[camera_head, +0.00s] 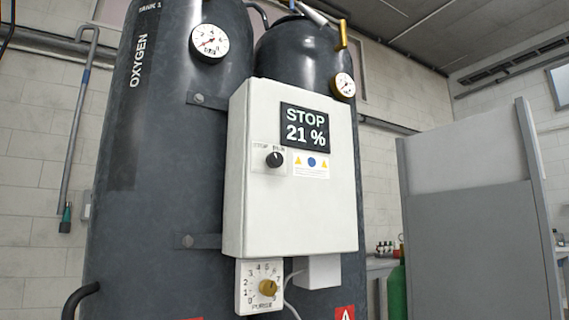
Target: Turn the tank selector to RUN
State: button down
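The tank selector (274,160) is a small black knob on a pale plate on the front of a white control box (243,215). Small lettering above the knob seems to read STOP on the left and RUN on the right. The knob's pointer is too small to read surely. The display (305,128) at the box's upper right reads STOP and 21 %. The box is mounted on two dark tanks (150,190), the left one lettered OXYGEN. My gripper is not in the frame.
A brass PURGE dial (268,287) sits below the box, with a cable beside it. Two gauges (209,42) (344,86) are on the tanks. A grey partition (470,240) stands at right, with a green cylinder (397,290) near it. Nothing stands before the box.

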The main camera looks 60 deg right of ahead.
aim_at(275, 159)
jog(key=z, duration=1.65)
